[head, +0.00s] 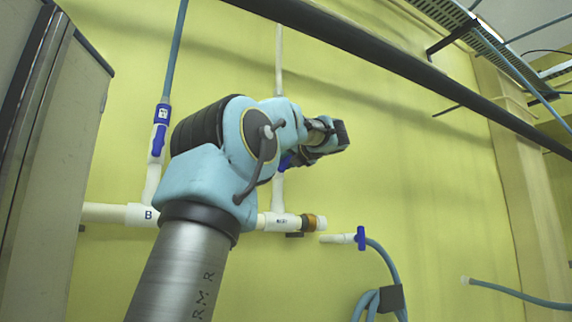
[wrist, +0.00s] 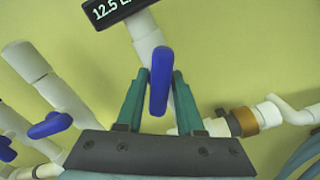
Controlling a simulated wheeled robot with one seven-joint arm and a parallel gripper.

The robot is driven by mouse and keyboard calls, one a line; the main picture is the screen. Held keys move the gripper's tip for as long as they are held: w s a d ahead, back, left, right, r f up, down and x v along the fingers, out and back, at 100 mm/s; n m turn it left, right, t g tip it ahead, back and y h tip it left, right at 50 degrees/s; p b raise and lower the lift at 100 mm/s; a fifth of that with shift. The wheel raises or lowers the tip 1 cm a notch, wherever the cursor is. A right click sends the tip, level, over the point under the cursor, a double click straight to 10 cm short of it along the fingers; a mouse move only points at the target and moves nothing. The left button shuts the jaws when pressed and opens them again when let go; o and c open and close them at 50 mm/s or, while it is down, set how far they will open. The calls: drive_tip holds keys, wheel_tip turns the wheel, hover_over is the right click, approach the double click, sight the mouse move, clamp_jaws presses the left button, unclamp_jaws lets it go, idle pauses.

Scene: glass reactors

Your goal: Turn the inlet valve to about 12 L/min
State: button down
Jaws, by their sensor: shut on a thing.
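The blue valve handle (wrist: 159,85) stands between the two teal fingers of my gripper (wrist: 160,76) in the wrist view. The fingers are shut on it, one on each side. The handle points nearly along its white pipe (wrist: 146,30), tilted slightly. Above it, a black display (wrist: 108,10) reads "12.5 L", with the rest of the text cut off by the frame edge. In the head view my arm hides most of this valve, and only a bit of blue (head: 285,161) shows beside the wrist. The fingers cannot be made out there.
Another blue-handled valve (head: 160,114) is on a vertical pipe at the left, above the label "B". A dark bar (head: 385,65) crosses above my arm.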

idle(0.3)
drive_tip(key=c, duration=0.7)
unclamp_jaws()
drive_tip(key=b+v, duration=0.2)
drive_tip(key=v, duration=0.8)
drive_tip(key=shift+s+d, duration=0.2)
drive_tip(key=shift+s, duration=0.15)
